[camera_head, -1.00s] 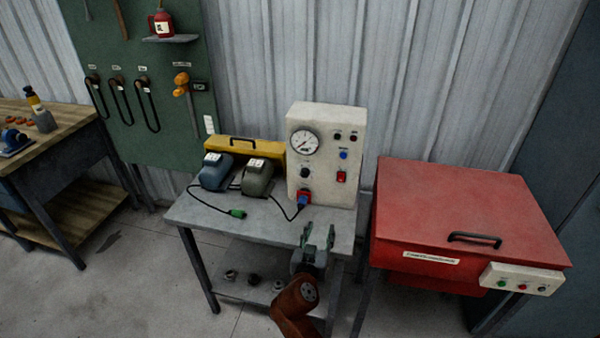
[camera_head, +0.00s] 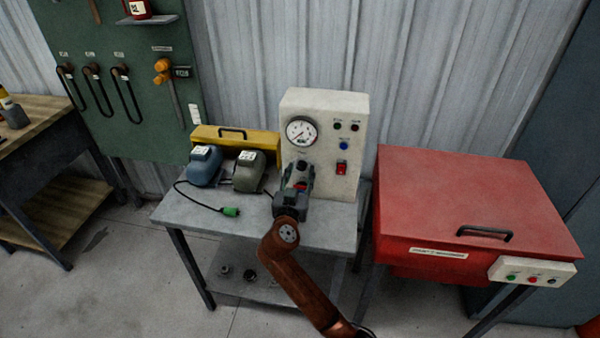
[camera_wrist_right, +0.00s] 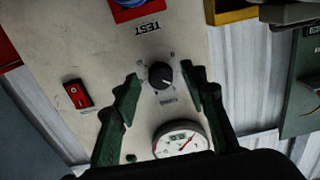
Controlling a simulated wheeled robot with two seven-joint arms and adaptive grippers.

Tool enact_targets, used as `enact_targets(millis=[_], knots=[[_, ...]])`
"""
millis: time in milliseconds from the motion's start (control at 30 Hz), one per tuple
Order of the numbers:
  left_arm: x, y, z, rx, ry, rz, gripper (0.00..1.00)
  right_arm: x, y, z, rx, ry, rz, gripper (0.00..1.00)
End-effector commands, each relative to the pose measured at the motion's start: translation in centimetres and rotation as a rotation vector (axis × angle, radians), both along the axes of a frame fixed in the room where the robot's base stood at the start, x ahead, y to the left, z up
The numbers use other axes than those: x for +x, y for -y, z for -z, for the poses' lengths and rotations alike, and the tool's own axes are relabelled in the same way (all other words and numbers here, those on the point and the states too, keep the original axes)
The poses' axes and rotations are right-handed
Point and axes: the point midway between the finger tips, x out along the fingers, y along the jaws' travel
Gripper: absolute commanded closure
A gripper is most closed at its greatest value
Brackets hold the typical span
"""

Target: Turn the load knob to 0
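The load knob (camera_wrist_right: 160,75) is a round black knob with a pale pointer line on the cream test panel (camera_wrist_right: 70,40). In the right wrist view it sits between the two green fingers of my right gripper (camera_wrist_right: 163,88), which is open; I see space on both sides of the knob. In the head view my right gripper (camera_head: 299,176) is in front of the panel (camera_head: 352,108), below the round gauge (camera_head: 301,131), and hides the knob. The gauge also shows in the wrist view (camera_wrist_right: 180,140). My left gripper is not in view.
A red rocker switch (camera_head: 341,168) is right of the gripper. Two motors, one blue (camera_head: 204,167) and one grey-green (camera_head: 249,172), stand on the grey table (camera_head: 185,209) beside a green plug (camera_head: 231,211). A red cabinet (camera_head: 460,195) stands to the right.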

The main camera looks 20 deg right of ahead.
Motion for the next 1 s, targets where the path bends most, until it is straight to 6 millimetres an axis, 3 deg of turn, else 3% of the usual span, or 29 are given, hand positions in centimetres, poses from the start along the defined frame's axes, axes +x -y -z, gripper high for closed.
enact_targets(millis=[333, 900, 1000], knots=[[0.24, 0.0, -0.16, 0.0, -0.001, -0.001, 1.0, 0.43, 0.26, -0.08, 0.0, 0.001, 0.0, 0.6], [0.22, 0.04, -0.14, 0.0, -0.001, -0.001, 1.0, 0.41, 0.24, -0.04, 0.0, 0.0, -0.001, 1.0], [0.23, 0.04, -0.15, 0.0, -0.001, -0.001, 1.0, 0.4, 0.22, -0.04, 0.0, 0.0, -0.001, 1.0]])
